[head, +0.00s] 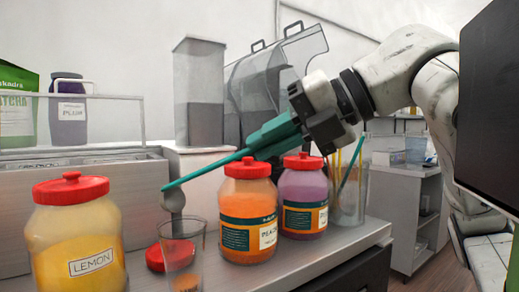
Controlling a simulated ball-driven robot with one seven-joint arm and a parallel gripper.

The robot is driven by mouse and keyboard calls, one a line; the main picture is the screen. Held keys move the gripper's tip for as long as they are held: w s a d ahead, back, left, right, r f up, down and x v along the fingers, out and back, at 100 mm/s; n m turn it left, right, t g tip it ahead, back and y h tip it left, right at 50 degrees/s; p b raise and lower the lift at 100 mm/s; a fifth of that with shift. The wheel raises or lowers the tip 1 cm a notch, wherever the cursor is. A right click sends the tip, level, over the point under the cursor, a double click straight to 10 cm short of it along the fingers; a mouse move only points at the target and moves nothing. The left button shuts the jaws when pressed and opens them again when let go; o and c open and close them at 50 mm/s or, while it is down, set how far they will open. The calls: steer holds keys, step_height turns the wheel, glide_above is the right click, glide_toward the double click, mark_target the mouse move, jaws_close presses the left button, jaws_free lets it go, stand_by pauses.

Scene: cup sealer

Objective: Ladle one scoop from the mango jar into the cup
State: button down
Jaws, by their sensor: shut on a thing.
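My gripper (262,143) is shut on a ladle with a thin teal handle (205,172), which slopes down to the left. The ladle's grey bowl (173,201) hangs just above the rim of a clear cup (183,240); its contents cannot be seen. The cup stands upright on the counter with a little orange stuff in its bottom. No jar with a readable mango label is in view. A yellow jar labelled lemon (78,240) with a red lid is at left. A lidded orange jar (248,215) stands right of the cup; its label seems to read peach.
A red lid (155,257) lies on the counter behind the cup. A lidded purple jar (303,200) and a clear container with sticks (348,190) stand at right. A tall clear canister (199,85) and a grey machine (270,85) stand behind.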

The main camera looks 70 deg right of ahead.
step_height(320, 180, down, 6)
steer(key=s+t+b, duration=0.2)
steer(key=b, duration=0.8)
steer(key=shift+s+a+t, duration=0.15)
steer(key=shift+s+t, duration=0.25)
steer(key=shift+r, duration=0.1)
steer(key=shift+r, duration=0.15)
stand_by(0.6)
